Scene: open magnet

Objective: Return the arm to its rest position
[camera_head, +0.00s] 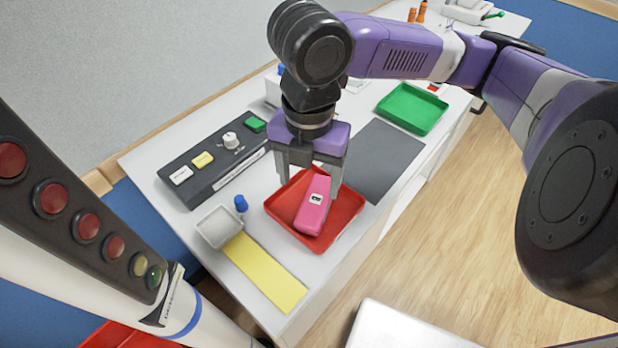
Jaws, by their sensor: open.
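My purple arm reaches in from the right and bends down over the white table (310,268). My gripper (308,190) points down over the red tray (277,205), with its fingers apart. A pink device (312,208) with a small black-and-white label lies in the red tray, at or between the fingertips. I cannot tell from this one view whether a finger touches it.
A black control panel (205,172) with buttons and a knob lies to the left. A grey bin (219,227), blue cap (241,203), yellow strip (265,275), dark mat (385,155) and green tray (411,108) are nearby. Wooden floor (480,220) is clear at right.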

